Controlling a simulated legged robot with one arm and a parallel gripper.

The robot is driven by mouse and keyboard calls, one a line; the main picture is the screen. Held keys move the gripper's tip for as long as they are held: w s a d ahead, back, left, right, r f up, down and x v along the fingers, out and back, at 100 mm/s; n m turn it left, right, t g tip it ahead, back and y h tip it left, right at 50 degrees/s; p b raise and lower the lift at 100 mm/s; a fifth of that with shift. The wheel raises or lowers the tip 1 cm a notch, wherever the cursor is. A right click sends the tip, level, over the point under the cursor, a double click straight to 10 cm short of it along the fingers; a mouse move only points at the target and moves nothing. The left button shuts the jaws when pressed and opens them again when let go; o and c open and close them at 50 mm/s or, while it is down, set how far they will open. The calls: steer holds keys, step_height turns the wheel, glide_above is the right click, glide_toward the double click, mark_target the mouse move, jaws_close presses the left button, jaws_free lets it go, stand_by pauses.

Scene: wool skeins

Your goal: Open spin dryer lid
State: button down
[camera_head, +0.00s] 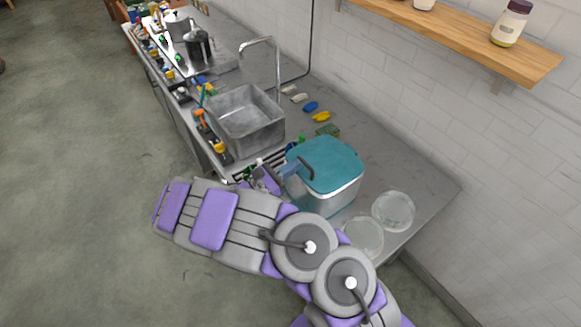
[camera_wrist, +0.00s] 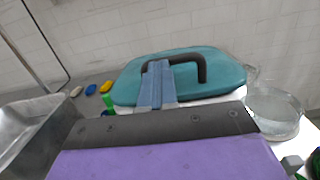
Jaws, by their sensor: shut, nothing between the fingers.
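The spin dryer (camera_head: 325,198) is a pale grey rounded box standing on the steel counter. Its teal lid (camera_head: 335,160) lies flat on top and looks closed, with a dark arched handle (camera_head: 308,165). My gripper (camera_head: 292,169) is at the lid's left side by the handle, with its blue-grey fingers together and empty. In the wrist view the fingers (camera_wrist: 158,72) reach over the near edge of the lid (camera_wrist: 220,80) to the left end of the handle (camera_wrist: 190,59). They overlap that end of the handle; I cannot tell whether they touch it.
A steel sink (camera_head: 245,120) with a tall tap (camera_head: 270,50) is left of the dryer. Glass dishes (camera_head: 394,210) stand close on its right. Yellow (camera_head: 321,116) and blue (camera_head: 311,106) pieces lie behind. A wooden shelf (camera_head: 460,35) is on the wall.

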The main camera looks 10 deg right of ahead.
steer(key=w+d+r+g+y+p, duration=0.2)
steer(key=d+r+y+p, duration=0.25)
steer(key=r+p, duration=0.45)
steer(key=w+d+r+g+y+p, duration=0.2)
steer(key=d+r+y+p, duration=0.3)
steer(key=p, duration=0.6)
steer(key=w+d+r+p, duration=0.1)
steer(key=w+d+p, duration=0.1)
steer(key=d, duration=0.7)
steer(key=w+d+r+p, duration=0.2)
steer(key=w+d, duration=0.3)
steer(key=d, duration=0.3)
steer(key=shift+d+h+p, duration=0.35)
steer(key=shift+h, duration=0.1)
steer(key=shift+w, duration=0.1)
steer(key=shift+r, duration=0.1)
